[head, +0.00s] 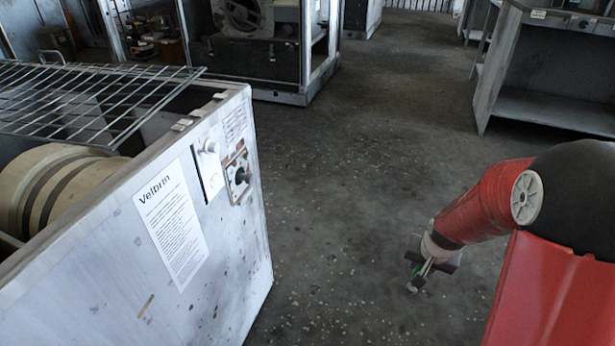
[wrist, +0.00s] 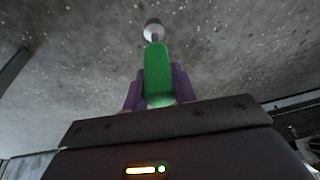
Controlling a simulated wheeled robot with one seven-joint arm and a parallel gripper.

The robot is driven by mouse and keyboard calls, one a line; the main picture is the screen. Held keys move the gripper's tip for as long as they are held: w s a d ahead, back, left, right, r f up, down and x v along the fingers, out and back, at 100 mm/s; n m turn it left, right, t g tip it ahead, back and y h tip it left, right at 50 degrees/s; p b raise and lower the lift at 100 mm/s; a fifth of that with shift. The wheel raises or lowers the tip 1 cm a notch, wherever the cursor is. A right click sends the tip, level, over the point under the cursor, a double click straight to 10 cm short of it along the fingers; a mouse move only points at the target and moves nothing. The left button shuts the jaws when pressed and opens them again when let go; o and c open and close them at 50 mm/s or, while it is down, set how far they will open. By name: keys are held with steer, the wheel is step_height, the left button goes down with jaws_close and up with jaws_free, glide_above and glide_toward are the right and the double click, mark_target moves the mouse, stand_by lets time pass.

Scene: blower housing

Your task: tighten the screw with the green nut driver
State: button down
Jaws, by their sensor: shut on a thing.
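The green nut driver (wrist: 157,72) is held in my gripper (wrist: 158,90), its handle between the two purple fingers in the wrist view. Its shaft ends in a round, pale tip pointing away from the gripper. In the head view my gripper (head: 416,276) hangs low over the floor, right of the white blower housing (head: 110,240) and well apart from it. On the housing's end face is a worn plate with a dark round fitting (head: 243,175). I cannot make out which part is the screw.
A wire grille (head: 85,95) lies over the housing's open top, with a tan drum (head: 45,190) inside. A grey bench (head: 550,75) stands at the back right, and a framed cabinet (head: 255,60) at the back. The speckled floor between is clear.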

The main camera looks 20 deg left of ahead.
steer(key=w+a+r+m+y+b, duration=0.2)
steer(key=a+r+m+y, duration=0.2)
steer(key=a, duration=0.7)
steer(key=w+a+r+m+y+b, duration=0.2)
steer(key=a+r+m+y, duration=0.2)
steer(key=a+r, duration=0.4)
steer(key=w+a+r+m+y+b, duration=0.1)
steer(key=a+r+m+y, duration=0.3)
steer(key=a, duration=1.1)
step_height(320, 180, up, 3)
steer(key=shift+w+a+f+m+t+y+b, duration=0.2)
steer(key=shift+w+m+t+y+b, duration=0.15)
steer(key=shift+y+b, duration=0.45)
steer(key=shift+a+r, duration=0.15)
steer(key=shift+a, duration=0.05)
steer(key=shift+b, duration=0.35)
